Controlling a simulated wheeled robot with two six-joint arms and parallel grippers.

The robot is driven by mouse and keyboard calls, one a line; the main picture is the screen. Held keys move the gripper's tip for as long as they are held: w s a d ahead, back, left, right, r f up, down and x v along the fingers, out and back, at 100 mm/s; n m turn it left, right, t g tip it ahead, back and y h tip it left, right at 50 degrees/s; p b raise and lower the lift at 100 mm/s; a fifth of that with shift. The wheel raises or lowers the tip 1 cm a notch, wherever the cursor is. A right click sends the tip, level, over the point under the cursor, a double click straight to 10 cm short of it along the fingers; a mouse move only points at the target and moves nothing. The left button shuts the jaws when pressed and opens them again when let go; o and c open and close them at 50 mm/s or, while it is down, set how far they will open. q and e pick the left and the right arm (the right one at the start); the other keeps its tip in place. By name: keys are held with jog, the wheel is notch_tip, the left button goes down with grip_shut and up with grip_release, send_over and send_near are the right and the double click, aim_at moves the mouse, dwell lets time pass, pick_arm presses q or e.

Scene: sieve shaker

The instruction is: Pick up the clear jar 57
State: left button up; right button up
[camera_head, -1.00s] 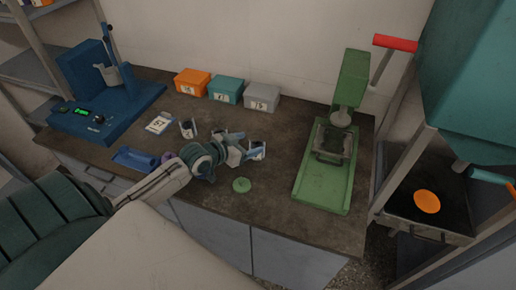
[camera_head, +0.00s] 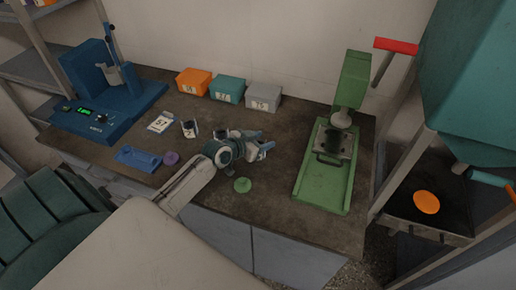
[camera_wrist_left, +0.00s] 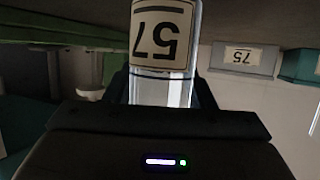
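The clear jar 57 (camera_wrist_left: 165,85) fills the middle of the left wrist view, its white label upside down there. It stands between the two dark fingers of my left gripper (camera_wrist_left: 162,92). In the head view my left gripper (camera_head: 257,142) is over the bench with its fingers spread around the jar, which is mostly hidden by them. I see no clear sign that the fingers press on it. My right gripper is not in view.
Another jar (camera_head: 189,129) stands by a card marked 57 (camera_head: 160,122). Orange, teal and grey boxes (camera_head: 263,96) line the wall. A green press (camera_head: 325,180) stands right.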

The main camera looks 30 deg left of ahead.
pick_arm(q)
jog(key=c, duration=0.6)
jog(key=shift+c, duration=0.2)
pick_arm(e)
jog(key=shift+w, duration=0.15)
pick_arm(q)
jog(key=shift+r, duration=0.1)
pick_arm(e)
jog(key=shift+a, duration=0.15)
